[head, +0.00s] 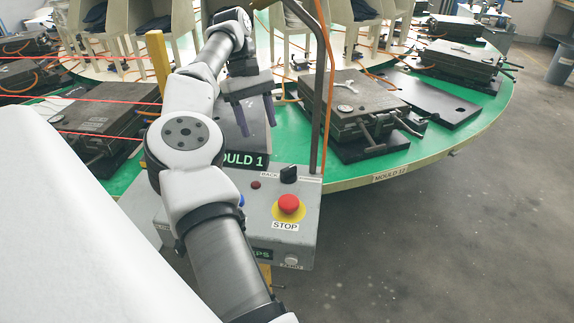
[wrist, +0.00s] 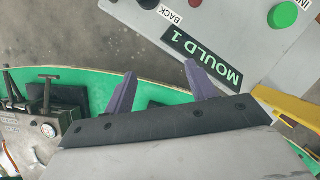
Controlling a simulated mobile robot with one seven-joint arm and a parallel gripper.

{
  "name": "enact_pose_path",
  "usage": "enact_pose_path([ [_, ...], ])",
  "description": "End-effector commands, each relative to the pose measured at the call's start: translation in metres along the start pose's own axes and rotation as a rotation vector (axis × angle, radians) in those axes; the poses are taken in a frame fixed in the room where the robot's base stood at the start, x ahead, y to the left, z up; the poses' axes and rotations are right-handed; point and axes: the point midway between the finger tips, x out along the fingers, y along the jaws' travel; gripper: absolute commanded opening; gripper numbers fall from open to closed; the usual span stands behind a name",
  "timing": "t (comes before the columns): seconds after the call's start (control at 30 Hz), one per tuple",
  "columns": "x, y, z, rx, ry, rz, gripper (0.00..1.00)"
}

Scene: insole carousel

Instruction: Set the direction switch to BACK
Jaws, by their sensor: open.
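The direction switch (head: 289,174) is a small black knob on the top right of the grey control box (head: 308,232). A white label reading BACK (head: 269,175) lies beside it, partly covered. In the wrist view the switch (wrist: 147,4) is cut by the top edge, with the BACK label (wrist: 171,16) next to it. I cannot tell which way the knob points. My gripper (head: 258,130) is open and empty, above and behind the box, apart from the switch. Its two purple fingers also show in the wrist view (wrist: 158,72). My arm hides the left of the box.
A red STOP button (head: 289,204) sits in front of the switch. A MOULD 1 display (head: 241,160) is left of it. An upright dark post with an orange cable (head: 328,90) rises beside the box. The green carousel (head: 440,130) carries moulds behind. Grey floor at right is clear.

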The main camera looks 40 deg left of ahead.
Motion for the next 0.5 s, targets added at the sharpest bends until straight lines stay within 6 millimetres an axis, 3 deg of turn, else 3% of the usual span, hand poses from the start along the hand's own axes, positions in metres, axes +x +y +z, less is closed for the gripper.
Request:
enact_pose_path([
  [0.5,0.028,-0.001,0.060,0.004,0.002,-0.001,0.56],
])
